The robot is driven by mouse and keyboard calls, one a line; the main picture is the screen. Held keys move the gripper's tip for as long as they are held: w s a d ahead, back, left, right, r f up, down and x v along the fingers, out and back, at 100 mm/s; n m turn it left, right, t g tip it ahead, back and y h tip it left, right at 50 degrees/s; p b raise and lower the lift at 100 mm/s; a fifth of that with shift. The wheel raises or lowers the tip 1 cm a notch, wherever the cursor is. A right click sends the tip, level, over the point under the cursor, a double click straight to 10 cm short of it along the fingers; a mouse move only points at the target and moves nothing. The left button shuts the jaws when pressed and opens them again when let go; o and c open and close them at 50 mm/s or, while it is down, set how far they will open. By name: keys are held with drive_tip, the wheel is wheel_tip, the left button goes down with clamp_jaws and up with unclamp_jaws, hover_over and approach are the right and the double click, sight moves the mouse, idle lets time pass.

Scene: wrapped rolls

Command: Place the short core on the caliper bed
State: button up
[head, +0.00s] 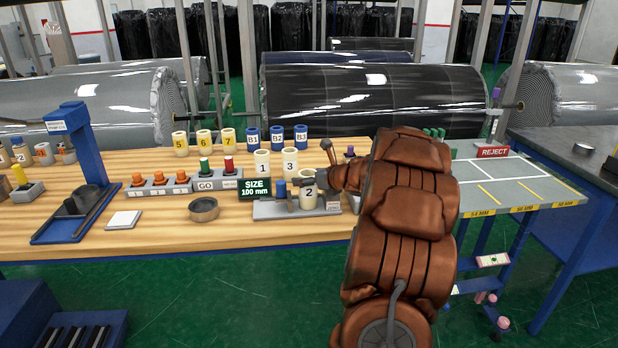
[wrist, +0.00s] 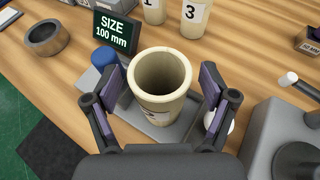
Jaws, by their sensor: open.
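A cream core labelled 2 (head: 308,191) stands upright on what looks like the grey caliper bed (head: 262,211), beside a blue cylinder (head: 280,188). In the wrist view this core (wrist: 161,85) is hollow and rises between the fingers of my gripper (wrist: 162,94). The fingers are spread, with a gap on each side of the core. In the head view my arm partly hides the bed's right end. Cores 1 (head: 262,163) and 3 (head: 290,163) stand just behind. I cannot tell from size alone which core is the short one.
Cores 5, 6 and 7 (head: 203,143) and blue cores (head: 276,138) stand farther back. A dark ring (head: 204,209) lies left. The REJECT table (head: 520,185) is at right.

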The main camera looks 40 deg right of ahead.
drive_tip(key=b+v, duration=0.2)
drive_tip(key=v, duration=0.9)
drive_tip(key=shift+s, duration=0.4)
drive_tip(key=shift+r, duration=0.15)
drive_tip(key=w+a+r+m+g+h, duration=0.15)
drive_tip(key=w+r+m+h, duration=0.3)
drive_tip(key=m, duration=0.65)
drive_tip(key=s+a+f+m+g+y, duration=0.2)
drive_tip(key=s+a+f+m+g, duration=0.2)
drive_tip(key=s+a+m, duration=0.4)
drive_tip(key=s+a+f+m+g+y, duration=0.1)
drive_tip(key=s+a+f+m+g, duration=0.4)
drive_tip(key=s+a, duration=0.8)
drive_tip(key=s+a+f+m+g+y, duration=0.2)
drive_tip(key=s+a+f+m+g, duration=0.3)
drive_tip(key=s+a+m, duration=0.6)
drive_tip(key=a+f, duration=0.2)
drive_tip(key=a, duration=0.7)
drive_tip(key=shift+a+y, duration=0.3)
drive_tip(key=shift+y, duration=0.05)
drive_tip(key=shift+s+f, duration=0.1)
drive_tip(key=shift+f, duration=0.1)
